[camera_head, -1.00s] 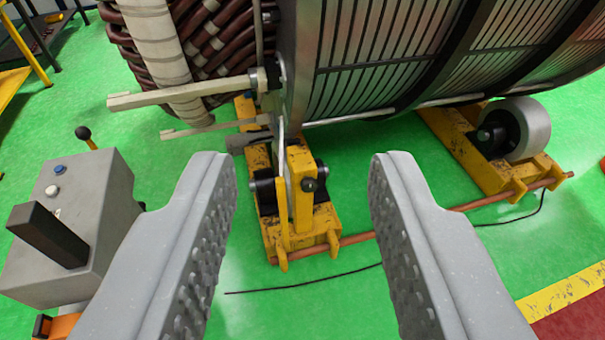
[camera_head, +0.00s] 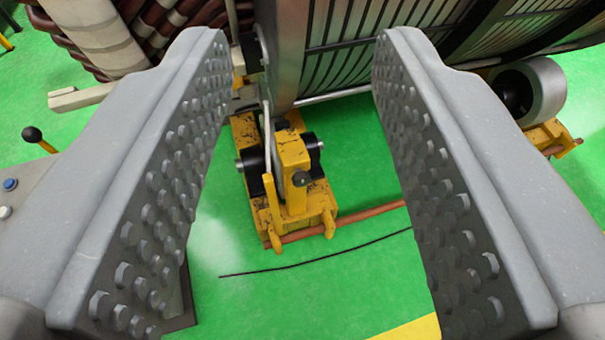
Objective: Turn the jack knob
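My gripper (camera_head: 303,50) is open and empty, its two grey studded fingers wide apart. Between them, farther off and lower, stands a yellow support stand (camera_head: 300,207) with scuffed paint. A small dark round knob (camera_head: 300,179) sits on its upright post, and black rollers flank the post. Another knob, a black ball (camera_head: 32,134) on a short yellow lever, shows at the left beside the left finger. I cannot tell from the frame which knob is the jack knob. The fingers touch neither knob. The left finger hides most of the grey control box.
The big metal stator (camera_head: 345,50) with brown and white windings (camera_head: 100,35) fills the top. A second yellow stand with a grey roller (camera_head: 535,88) is at the right. A copper-coloured rod (camera_head: 365,214) and a black cable (camera_head: 320,258) lie near the green floor (camera_head: 270,300), which is clear in front.

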